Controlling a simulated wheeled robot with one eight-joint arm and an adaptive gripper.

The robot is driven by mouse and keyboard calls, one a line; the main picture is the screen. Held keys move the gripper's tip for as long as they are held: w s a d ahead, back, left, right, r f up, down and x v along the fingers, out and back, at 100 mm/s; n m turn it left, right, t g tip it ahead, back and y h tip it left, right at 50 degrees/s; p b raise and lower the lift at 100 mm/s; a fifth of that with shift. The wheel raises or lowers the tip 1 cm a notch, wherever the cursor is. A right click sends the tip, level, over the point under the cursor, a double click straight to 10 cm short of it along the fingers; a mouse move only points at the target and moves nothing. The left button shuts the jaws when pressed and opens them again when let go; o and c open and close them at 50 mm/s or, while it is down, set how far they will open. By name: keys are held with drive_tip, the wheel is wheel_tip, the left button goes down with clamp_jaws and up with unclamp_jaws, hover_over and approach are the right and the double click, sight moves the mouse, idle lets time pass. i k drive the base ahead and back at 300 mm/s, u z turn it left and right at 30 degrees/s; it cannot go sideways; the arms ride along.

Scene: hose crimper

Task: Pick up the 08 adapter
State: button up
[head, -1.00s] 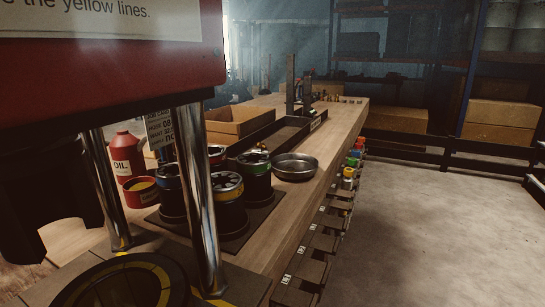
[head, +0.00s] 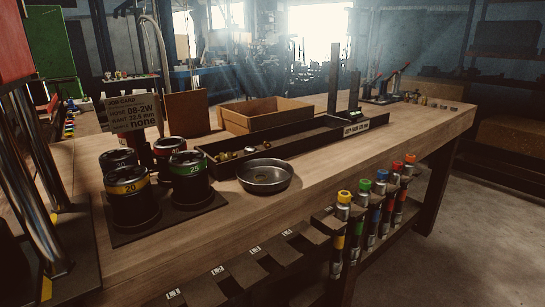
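No thing in view carries a readable 08 adapter label, so I cannot tell which one it is. Several bottle-like pieces with coloured caps, the yellow one (head: 342,218) among them, stand in a rack along the bench's front edge. Small brass-coloured fittings (head: 232,154) lie in the long dark tray (head: 318,146). More small pieces (head: 424,101) stand in a row at the bench's far right end. My gripper is not in view.
Black cylinders, including yellow-banded 20 (head: 131,196) and green-banded 25 (head: 189,177), stand on a dark mat at the left. A round metal bowl (head: 265,176) and a cardboard box (head: 264,114) are on the wooden bench (head: 330,180). Open floor (head: 480,230) lies at the right.

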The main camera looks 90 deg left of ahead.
sight(223, 157)
drive_tip(key=i, duration=0.85)
drive_tip(key=u, duration=4.2)
drive_tip(key=i, duration=1)
